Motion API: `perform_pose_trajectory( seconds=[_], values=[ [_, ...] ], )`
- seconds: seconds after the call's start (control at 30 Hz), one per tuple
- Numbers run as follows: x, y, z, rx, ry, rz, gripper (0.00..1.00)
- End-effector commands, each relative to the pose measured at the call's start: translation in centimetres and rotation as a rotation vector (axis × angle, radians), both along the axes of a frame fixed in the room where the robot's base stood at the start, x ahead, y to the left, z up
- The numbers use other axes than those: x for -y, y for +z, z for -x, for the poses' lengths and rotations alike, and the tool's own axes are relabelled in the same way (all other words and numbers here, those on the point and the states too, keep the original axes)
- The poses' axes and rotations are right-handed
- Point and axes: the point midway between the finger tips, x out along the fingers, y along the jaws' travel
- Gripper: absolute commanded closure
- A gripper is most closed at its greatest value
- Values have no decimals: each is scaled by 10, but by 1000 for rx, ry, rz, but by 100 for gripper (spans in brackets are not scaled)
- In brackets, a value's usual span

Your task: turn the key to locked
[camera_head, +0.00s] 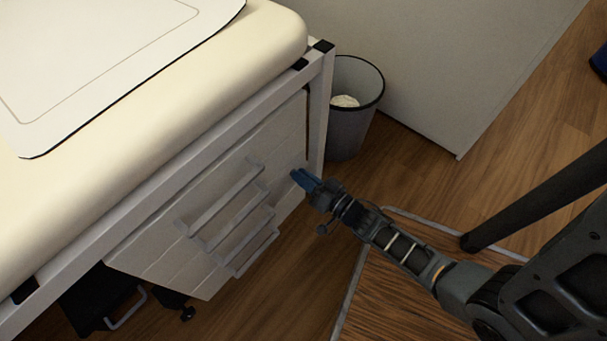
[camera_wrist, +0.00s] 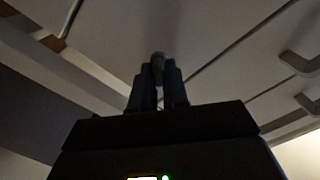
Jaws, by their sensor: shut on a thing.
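The key (camera_wrist: 158,62) shows in the wrist view as a small grey piece between the fingertips of my gripper (camera_wrist: 158,84). My gripper is shut on it. In the head view my gripper (camera_head: 301,178) has blue fingers and reaches to the right part of the white drawer front (camera_head: 150,245), near its right edge. The key is hidden or too small to make out there. The lock itself is hidden by the fingers, and I cannot tell at what angle the key stands.
Grey bar handles (camera_head: 228,200) stick out from the drawer fronts left of my gripper. A padded cream bench top (camera_head: 270,45) lies above. A grey waste bin (camera_head: 345,125) stands behind the white frame post. A wood-topped piece (camera_head: 400,290) lies below my arm.

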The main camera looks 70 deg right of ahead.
Motion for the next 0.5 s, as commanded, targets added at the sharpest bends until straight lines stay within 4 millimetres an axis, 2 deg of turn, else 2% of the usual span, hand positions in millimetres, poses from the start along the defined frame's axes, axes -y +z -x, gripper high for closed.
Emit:
perform_pose_trajectory(
  seconds=[0.5],
  values=[
    [1, -4, 1, 133, 4, -471, 100]
  ],
)
